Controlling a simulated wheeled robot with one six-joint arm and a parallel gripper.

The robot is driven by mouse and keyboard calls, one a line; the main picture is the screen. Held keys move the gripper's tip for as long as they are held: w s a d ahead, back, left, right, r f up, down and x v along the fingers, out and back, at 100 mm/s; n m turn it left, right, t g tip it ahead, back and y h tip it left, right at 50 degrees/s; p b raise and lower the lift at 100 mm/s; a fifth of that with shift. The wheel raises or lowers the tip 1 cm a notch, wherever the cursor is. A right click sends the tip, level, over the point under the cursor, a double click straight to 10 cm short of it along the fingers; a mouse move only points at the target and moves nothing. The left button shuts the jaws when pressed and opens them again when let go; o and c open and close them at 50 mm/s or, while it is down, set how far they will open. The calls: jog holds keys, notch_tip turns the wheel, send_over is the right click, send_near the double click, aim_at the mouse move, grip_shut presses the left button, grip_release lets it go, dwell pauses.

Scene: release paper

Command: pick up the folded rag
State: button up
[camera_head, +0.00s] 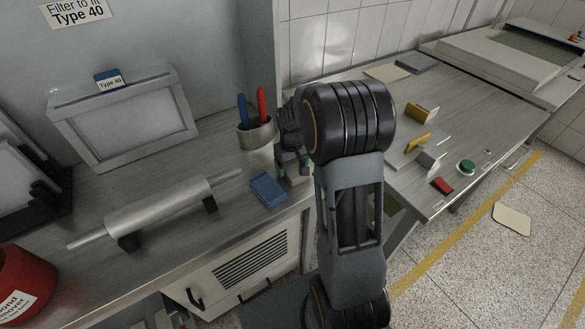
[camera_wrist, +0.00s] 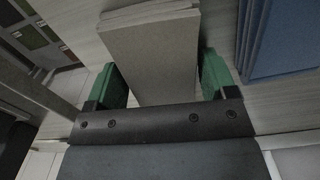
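A grey-beige folded, layered piece, which looks like the folded rag (camera_wrist: 155,55), lies on the worktop in the wrist view. My gripper (camera_wrist: 165,82) is over its near end, with one green fingertip at each side. The fingers are wide apart, and I cannot tell if they touch its edges. In the head view my gripper (camera_head: 291,163) is low over the worktop's right end, beside the pen cup, and my own arm and fingers hide the grey piece. A blue folded, layered piece (camera_head: 268,190) lies to the left of the gripper. It also shows at the right in the wrist view (camera_wrist: 285,40).
A metal cup (camera_head: 254,134) with a blue and a red pen stands just behind the blue piece. A metal roller (camera_head: 150,212) on supports lies to the left. A framed filter (camera_head: 125,118) leans at the back. A second table (camera_head: 470,105) stands to the right.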

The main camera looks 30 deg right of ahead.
aim_at(291, 166)
jog(key=c, duration=0.5)
jog(key=shift+r, duration=0.1)
jog(key=shift+r, duration=0.2)
jog(key=r, duration=0.3)
jog(key=shift+a+r, duration=0.15)
jog(key=shift+a, duration=0.1)
jog(key=s+a+r, duration=0.6)
jog(key=a+r, duration=0.3)
jog(key=a, duration=0.3)
jog(key=shift+b, duration=0.35)
jog(key=shift+a, duration=0.1)
